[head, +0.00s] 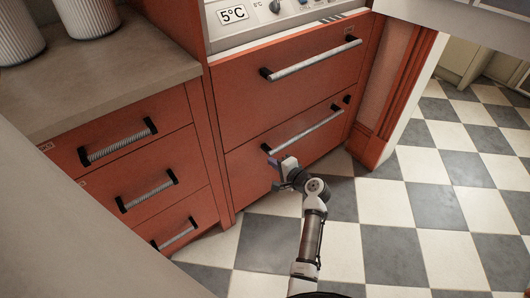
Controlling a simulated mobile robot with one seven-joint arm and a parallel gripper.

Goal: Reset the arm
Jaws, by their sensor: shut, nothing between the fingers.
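My gripper (274,162) is at the end of my arm, in the lower middle of the head view. It is in front of the lower wide drawer (245,172) of the red cabinet, close to the left end of that drawer's handle (310,129). I cannot tell whether it touches the handle or the drawer front. The fingers are small in the picture, and no object shows between them. My arm reaches up from the bottom edge over the floor.
The upper wide drawer (290,93) sits below a panel reading 5°C (233,14). Several narrow red drawers (128,140) stand left, under a counter (110,75) with two white ribbed canisters (88,14). A pale surface covers the lower left. Checkered floor (420,210) is clear to the right.

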